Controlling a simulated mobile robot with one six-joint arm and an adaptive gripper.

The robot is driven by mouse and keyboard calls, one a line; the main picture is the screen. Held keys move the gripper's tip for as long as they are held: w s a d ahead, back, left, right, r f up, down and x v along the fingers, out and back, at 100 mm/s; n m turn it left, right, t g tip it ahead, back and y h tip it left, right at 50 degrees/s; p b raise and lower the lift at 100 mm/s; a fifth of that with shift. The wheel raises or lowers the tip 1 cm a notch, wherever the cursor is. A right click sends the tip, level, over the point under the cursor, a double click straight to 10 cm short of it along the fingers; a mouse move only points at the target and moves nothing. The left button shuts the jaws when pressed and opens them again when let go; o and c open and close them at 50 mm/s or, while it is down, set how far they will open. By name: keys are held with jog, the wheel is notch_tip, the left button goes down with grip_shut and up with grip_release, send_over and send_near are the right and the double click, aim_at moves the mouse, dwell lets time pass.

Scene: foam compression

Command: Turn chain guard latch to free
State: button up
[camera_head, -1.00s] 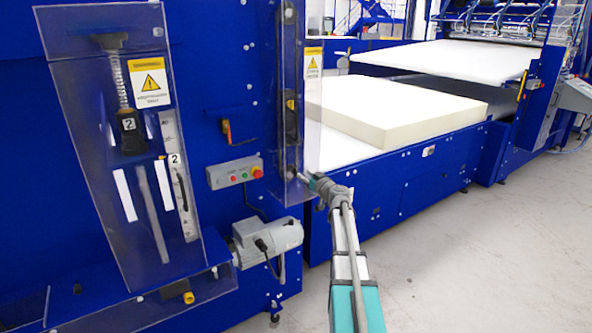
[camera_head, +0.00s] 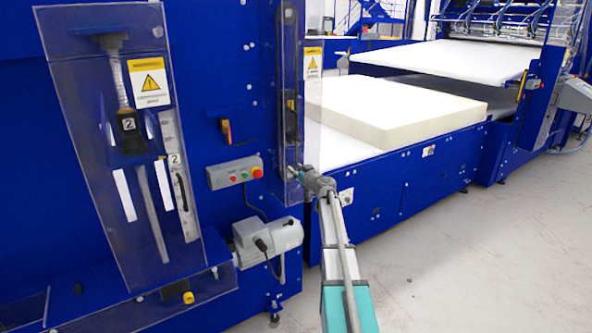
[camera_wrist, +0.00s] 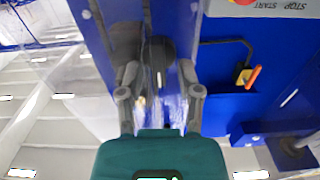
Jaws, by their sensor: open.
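The clear guard (camera_head: 312,120) stands at the corner of the blue machine, with a yellow warning label on it. A dark part (camera_wrist: 158,55) with a small pale mark, apparently the latch, shows between my fingers in the wrist view. Its exact turn position is unclear. My gripper (camera_head: 298,171) is at the lower part of the guard in the head view. In the wrist view my gripper (camera_wrist: 160,78) is open, one finger on each side of the dark part. I cannot tell whether the fingers touch it.
A grey button box (camera_head: 235,173) and a grey motor (camera_head: 267,240) are left of my gripper. An orange handle (camera_head: 226,130) sits above the box. A foam block (camera_head: 395,108) lies on the bed behind. The floor (camera_head: 450,260) at right is clear.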

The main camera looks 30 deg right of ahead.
jog(key=shift+s, duration=0.1)
grip_shut()
jog(key=shift+m, duration=0.3)
jog(key=m, duration=0.4)
jog(key=shift+d+f, duration=0.1)
jog(key=shift+d, duration=0.15)
jog(key=m, duration=0.4)
jog(key=shift+d+f+m+b, duration=0.25)
jog(key=shift+m+b, duration=0.05)
jog(key=shift+b, duration=0.05)
jog(key=shift+d+f+m+b, duration=0.1)
jog(key=shift+f+m+b, duration=0.1)
jog(key=shift+m, duration=1.25)
jog(key=shift+d+f+m+b, duration=0.1)
jog(key=shift+f+m+b, duration=0.1)
jog(key=shift+m, duration=1.3)
jog(key=shift+d+f+m+b, duration=0.1)
jog(key=shift+f+m+b, duration=0.1)
jog(key=shift+m, duration=1.25)
